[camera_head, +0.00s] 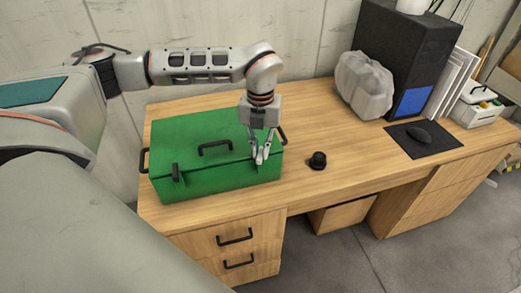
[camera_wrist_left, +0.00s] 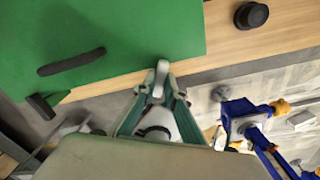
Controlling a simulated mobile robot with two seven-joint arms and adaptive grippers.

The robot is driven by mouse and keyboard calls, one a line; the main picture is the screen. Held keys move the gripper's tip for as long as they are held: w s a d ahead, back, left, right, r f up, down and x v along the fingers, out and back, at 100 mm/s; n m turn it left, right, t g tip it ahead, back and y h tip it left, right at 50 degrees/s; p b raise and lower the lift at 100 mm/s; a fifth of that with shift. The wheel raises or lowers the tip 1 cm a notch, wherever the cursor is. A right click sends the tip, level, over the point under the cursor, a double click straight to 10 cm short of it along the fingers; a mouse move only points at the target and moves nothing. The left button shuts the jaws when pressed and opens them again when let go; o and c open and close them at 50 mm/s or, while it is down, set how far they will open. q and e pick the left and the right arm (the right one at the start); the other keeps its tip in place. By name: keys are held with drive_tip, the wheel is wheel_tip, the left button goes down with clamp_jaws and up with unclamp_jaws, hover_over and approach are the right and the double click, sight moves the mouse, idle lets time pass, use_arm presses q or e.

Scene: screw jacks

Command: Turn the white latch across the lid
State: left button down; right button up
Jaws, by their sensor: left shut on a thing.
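The green box (camera_head: 205,135) stands on the left part of the wooden desk, its green lid (camera_wrist_left: 130,30) down. My left gripper (camera_head: 262,156) reaches down from above to the lid's front right edge. In the left wrist view, the left gripper (camera_wrist_left: 157,92) is shut on the white latch (camera_wrist_left: 161,74), whose tip shows past the fingers at the lid's edge. The fingers hide most of the latch in the head view. A black latch (camera_head: 176,172) is at the front left of the box. My right gripper is in neither view.
A black handle (camera_head: 215,147) stands on the lid. A black knob-like object (camera_head: 317,160) sits on the desk right of the box. A wrapped pale bundle (camera_head: 364,85), a dark computer case (camera_head: 405,55) and a mouse (camera_head: 419,136) are further right. The desk's middle is mostly clear.

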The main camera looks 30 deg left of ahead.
sight(260, 153)
use_arm(q)
drive_tip(key=n, duration=0.5)
idle(0.6)
drive_tip(key=c, duration=2.1)
unclamp_jaws()
wheel_tip(260, 153, up, 12)
drive_tip(key=shift+r, duration=0.1)
